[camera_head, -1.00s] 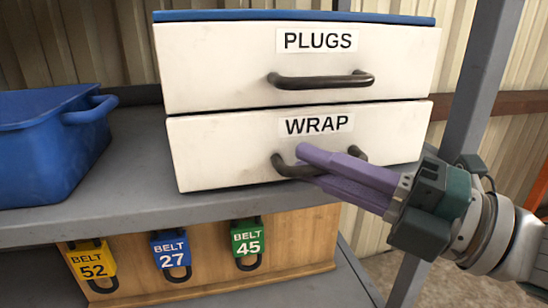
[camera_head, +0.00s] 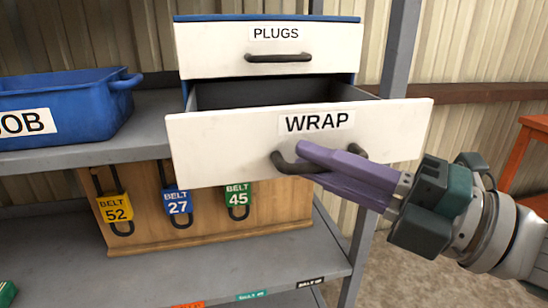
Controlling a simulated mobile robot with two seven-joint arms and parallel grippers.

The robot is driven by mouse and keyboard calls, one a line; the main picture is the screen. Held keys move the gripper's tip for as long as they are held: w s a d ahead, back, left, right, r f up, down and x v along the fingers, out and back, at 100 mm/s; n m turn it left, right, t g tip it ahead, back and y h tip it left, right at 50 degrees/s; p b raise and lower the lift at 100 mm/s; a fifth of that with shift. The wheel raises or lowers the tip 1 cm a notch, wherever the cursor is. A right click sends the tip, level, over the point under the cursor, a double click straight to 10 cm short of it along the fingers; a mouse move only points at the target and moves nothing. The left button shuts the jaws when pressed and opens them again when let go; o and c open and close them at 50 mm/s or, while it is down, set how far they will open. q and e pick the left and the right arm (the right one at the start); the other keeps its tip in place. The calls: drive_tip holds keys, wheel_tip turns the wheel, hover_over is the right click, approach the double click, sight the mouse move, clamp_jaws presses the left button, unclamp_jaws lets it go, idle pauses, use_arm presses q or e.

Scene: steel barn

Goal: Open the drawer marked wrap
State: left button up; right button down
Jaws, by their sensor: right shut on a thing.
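The drawer marked WRAP (camera_head: 235,150) has a white front and stands pulled out from its cabinet, with its dark inside (camera_head: 265,93) showing behind the front. Its dark curved handle (camera_head: 284,164) is on the lower part of the front. My right gripper (camera_head: 312,165), with purple fingers, comes in from the right and is shut on this handle, hiding the handle's middle. The drawer marked PLUGS (camera_head: 215,50) sits above it and is closed, with its own dark handle (camera_head: 278,58). My left gripper is not in view.
A blue bin (camera_head: 95,112) stands on the grey shelf at left. Below hangs a wooden board (camera_head: 280,215) with yellow, blue and green belt tags (camera_head: 177,203). A grey shelf post (camera_head: 398,60) rises behind the drawer's right side. An orange frame (camera_head: 520,155) stands at far right.

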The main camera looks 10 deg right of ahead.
idle(0.3)
drive_tip(key=c, duration=1.2)
unclamp_jaws()
drive_tip(key=shift+o, duration=0.2)
drive_tip(key=b+v, duration=0.1)
drive_tip(key=v, duration=0.9)
